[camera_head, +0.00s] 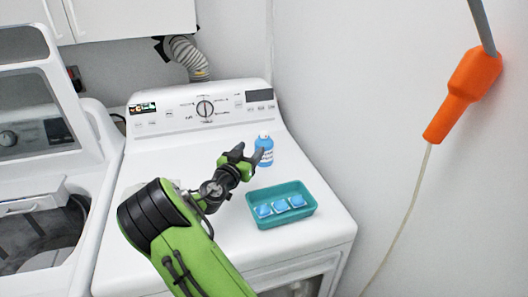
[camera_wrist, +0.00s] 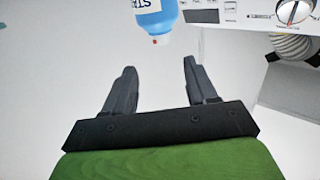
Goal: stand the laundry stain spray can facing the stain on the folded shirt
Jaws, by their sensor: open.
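The spray can (camera_head: 265,150) is a blue bottle with a white top and a white label, standing upright on the washer top near the control panel. In the wrist view its blue body (camera_wrist: 157,18) shows upside down at the top edge, with a small red dot at its top end. My gripper (camera_head: 247,153) is open and empty, just left of the can in the head view. In the wrist view the can lies beyond the open fingertips (camera_wrist: 159,66), not between them. I cannot make out a folded shirt or a stain; my arm hides part of the washer top.
A teal tray (camera_head: 281,216) holding several blue-and-white packets sits on the washer top (camera_head: 325,228), in front of the can. The control panel (camera_head: 180,116) rises behind. A wall is at the right, with an orange-handled fitting (camera_head: 464,92) hanging. Another machine stands left.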

